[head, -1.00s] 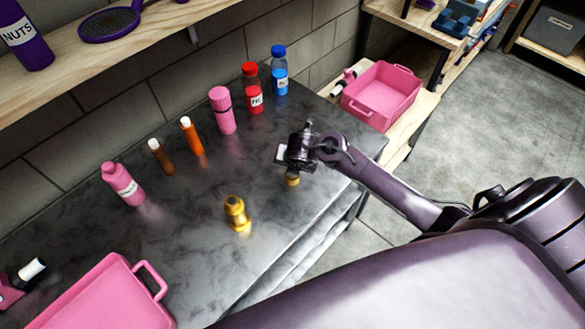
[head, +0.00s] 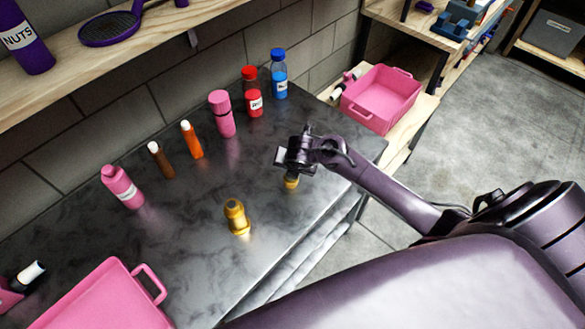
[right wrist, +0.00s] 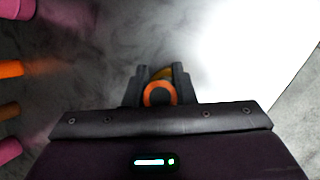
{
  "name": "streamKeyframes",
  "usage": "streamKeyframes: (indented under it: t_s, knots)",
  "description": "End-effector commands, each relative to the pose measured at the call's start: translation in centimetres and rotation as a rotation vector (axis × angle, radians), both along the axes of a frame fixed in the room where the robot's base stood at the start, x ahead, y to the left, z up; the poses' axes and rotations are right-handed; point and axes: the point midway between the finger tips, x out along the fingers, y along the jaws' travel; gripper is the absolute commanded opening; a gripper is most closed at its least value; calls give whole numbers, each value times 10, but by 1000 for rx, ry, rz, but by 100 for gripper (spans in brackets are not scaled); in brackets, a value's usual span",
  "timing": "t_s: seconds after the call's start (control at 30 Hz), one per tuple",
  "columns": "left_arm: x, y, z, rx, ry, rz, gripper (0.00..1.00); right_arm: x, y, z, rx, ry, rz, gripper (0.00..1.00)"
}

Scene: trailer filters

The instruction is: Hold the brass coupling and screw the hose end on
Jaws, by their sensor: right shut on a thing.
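The brass coupling (head: 236,217) stands upright and alone on the dark worktop in the head view. My right gripper (head: 290,171) is to its right and farther back, apart from it. It is shut on a small brass-coloured piece, which I take to be the hose end (head: 291,182); its lower part shows beneath the jaws. In the right wrist view this piece shows as an orange ring (right wrist: 160,93) with a dark centre between the two fingers (right wrist: 160,88). The fingers hide much of it. My left gripper is not in view.
Several bottles, including a pink one (head: 122,187), an orange one (head: 192,139) and a red one (head: 252,92), stand along the back of the worktop. A pink tray (head: 152,282) is at the front left. A pink bin (head: 381,94) is beyond the right end. The worktop around the coupling is clear.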

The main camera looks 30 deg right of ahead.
Motion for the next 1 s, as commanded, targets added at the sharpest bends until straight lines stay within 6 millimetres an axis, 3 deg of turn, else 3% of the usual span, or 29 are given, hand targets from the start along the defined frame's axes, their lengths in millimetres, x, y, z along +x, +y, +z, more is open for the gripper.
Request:
streamKeyframes:
  t_s: [0.3,0.5,1.0]
  knots:
    - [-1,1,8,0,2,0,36,1,1,60,3,-5,-1,0]
    - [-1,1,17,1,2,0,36,1,1,90,2,-2,-1,0]
    - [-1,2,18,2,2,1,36,1,0,98,-1,-2,0,0]
